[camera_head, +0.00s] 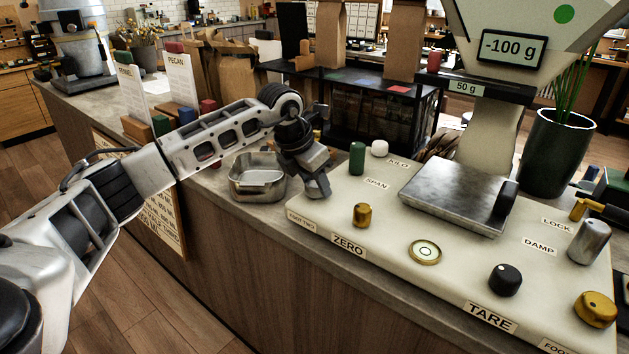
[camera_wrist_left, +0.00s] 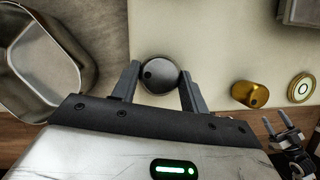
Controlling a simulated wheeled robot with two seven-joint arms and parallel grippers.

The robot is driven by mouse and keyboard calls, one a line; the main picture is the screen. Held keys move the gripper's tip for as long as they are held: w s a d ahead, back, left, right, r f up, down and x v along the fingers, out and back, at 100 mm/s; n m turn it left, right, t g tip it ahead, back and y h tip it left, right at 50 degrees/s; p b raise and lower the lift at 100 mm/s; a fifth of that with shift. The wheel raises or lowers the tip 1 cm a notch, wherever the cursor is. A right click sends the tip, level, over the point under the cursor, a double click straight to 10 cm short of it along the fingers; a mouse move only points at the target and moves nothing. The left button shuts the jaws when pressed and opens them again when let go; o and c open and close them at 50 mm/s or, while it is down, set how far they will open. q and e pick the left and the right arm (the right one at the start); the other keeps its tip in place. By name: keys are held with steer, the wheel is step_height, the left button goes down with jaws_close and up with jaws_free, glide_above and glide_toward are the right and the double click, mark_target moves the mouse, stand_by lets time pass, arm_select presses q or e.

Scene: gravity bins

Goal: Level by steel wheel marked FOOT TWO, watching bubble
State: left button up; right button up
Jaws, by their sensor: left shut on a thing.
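My left gripper (camera_head: 318,188) stands over the scale's near left corner, by the FOOT TWO label (camera_head: 300,219). In the left wrist view my left gripper (camera_wrist_left: 159,88) is shut on the round steel wheel (camera_wrist_left: 160,74), one finger on each side.
A metal tin (camera_head: 257,178) stands left of the gripper. A brass ZERO knob (camera_head: 362,215) is close to its right, a green SPAN knob (camera_head: 357,158) behind. The steel weighing plate (camera_head: 455,196) and black TARE knob (camera_head: 505,280) lie further right. The display (camera_head: 513,48) reads -100 g.

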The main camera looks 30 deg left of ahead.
arm_select(q)
steer(key=o, duration=1)
steer(key=shift+r, duration=0.1)
steer(key=b+v, duration=0.1)
steer(key=v, duration=1.5)
